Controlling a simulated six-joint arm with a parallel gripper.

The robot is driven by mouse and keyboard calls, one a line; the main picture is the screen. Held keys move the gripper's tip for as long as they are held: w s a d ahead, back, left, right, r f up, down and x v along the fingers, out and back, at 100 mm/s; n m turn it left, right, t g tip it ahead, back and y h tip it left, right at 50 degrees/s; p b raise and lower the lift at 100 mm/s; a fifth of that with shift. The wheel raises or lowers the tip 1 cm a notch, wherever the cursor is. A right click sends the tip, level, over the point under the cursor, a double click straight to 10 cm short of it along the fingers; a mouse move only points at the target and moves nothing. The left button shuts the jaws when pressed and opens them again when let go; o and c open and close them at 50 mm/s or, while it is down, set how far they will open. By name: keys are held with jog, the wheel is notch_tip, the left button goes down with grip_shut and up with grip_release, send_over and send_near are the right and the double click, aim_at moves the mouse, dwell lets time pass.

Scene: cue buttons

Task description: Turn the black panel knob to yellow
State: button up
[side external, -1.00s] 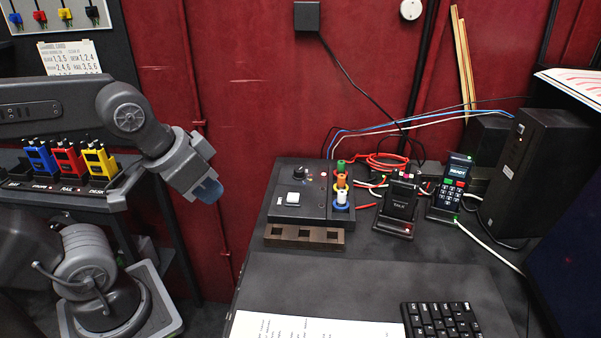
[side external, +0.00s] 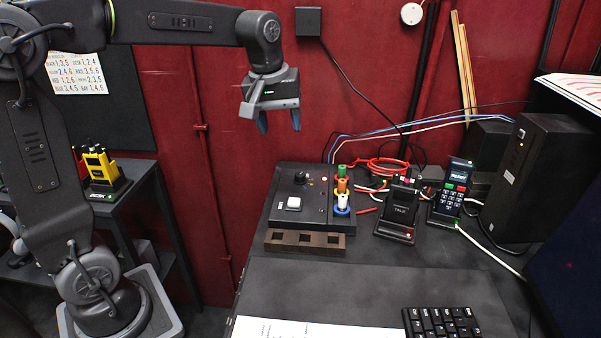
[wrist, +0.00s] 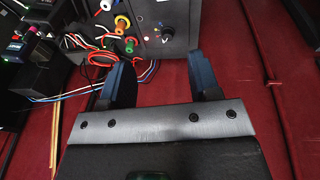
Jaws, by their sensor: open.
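The knob also shows in the wrist view (wrist: 165,35), beyond the fingertips. Small coloured dots sit around it, too small to read the setting surely. My gripper (side external: 279,124) hangs above and slightly left of the knob, pointing down, clear of the panel. In the wrist view my gripper (wrist: 164,75) shows two blue fingers apart with nothing between them.
Green, orange and white plugs (side external: 342,186) stand at the panel's right side. A brown slotted block (side external: 305,241) lies in front. A talk radio (side external: 400,208) and keypad handset (side external: 452,190) stand to the right. Loose cables run behind. The space above the panel is clear.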

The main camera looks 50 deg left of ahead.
aim_at(300, 175)
jog(key=w+a+f+n+g, duration=0.1)
jog(key=w+a+f+n, duration=0.25)
jog(key=w, duration=0.25)
jog(key=w+a+f+n+g, duration=0.1)
jog(key=w+a+f+n, duration=0.25)
jog(key=w, duration=0.25)
jog(key=f, duration=0.9)
jog(key=a+f, duration=0.1)
jog(key=f, duration=0.3)
jog(key=shift+s+f, duration=0.2)
jog(key=shift+f, duration=0.05)
jog(key=shift+c, duration=0.4)
jog(key=c, duration=0.9)
jog(key=shift+o, duration=0.2)
